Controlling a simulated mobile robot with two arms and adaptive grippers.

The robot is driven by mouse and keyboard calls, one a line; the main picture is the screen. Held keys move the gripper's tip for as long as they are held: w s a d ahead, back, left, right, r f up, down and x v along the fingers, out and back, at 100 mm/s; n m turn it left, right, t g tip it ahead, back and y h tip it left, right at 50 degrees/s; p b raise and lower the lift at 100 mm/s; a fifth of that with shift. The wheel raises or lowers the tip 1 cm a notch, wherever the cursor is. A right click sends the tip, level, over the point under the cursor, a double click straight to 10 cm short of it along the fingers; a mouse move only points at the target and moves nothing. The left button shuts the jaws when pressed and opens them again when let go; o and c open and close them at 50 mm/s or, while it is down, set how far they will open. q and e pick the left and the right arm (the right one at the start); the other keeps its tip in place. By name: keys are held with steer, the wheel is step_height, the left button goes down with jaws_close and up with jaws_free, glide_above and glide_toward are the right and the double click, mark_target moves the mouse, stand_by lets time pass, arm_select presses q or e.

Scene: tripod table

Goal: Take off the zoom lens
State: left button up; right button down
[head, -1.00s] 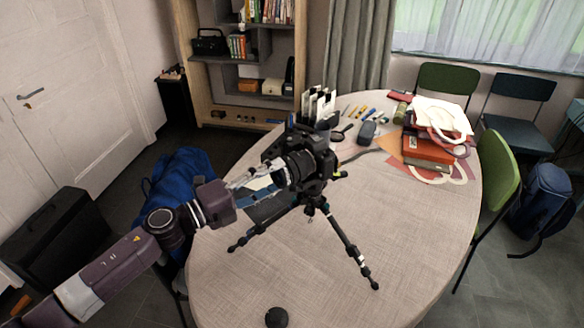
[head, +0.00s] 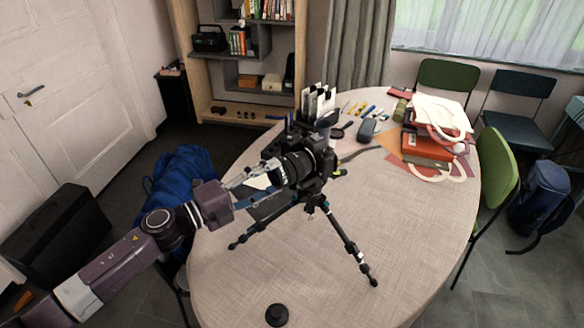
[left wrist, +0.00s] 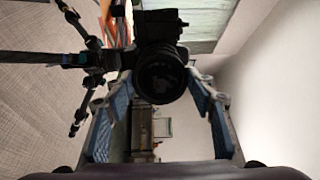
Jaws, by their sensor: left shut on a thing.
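A black camera (head: 320,158) sits on top of a black tripod (head: 346,236) that stands on the table (head: 420,270). The zoom lens (head: 291,168) is at the camera's front, on its left side. In the left wrist view the lens (left wrist: 160,82) faces me, with the camera body (left wrist: 160,25) behind it. My left gripper (head: 272,176) reaches in from the left and is shut on the lens. Its fingers show on both sides of the lens in the left wrist view (left wrist: 165,88). I cannot tell whether the lens is apart from the body. My right gripper is not in view.
A small black round thing (head: 277,315) lies near the table's front edge. White upright cards (head: 318,100), a dark case (head: 367,130), pens and a stack of books (head: 430,148) are at the back. The table's right front is clear. Chairs stand around.

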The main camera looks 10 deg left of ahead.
arm_select(q)
steer(key=shift+s+a+r, duration=0.1)
steer(key=shift+s+a, duration=0.1)
steer(key=shift+s+a, duration=0.3)
steer(key=shift+b+v, duration=0.55)
steer(key=shift+v, duration=1.4)
steer(key=shift+r, duration=0.1)
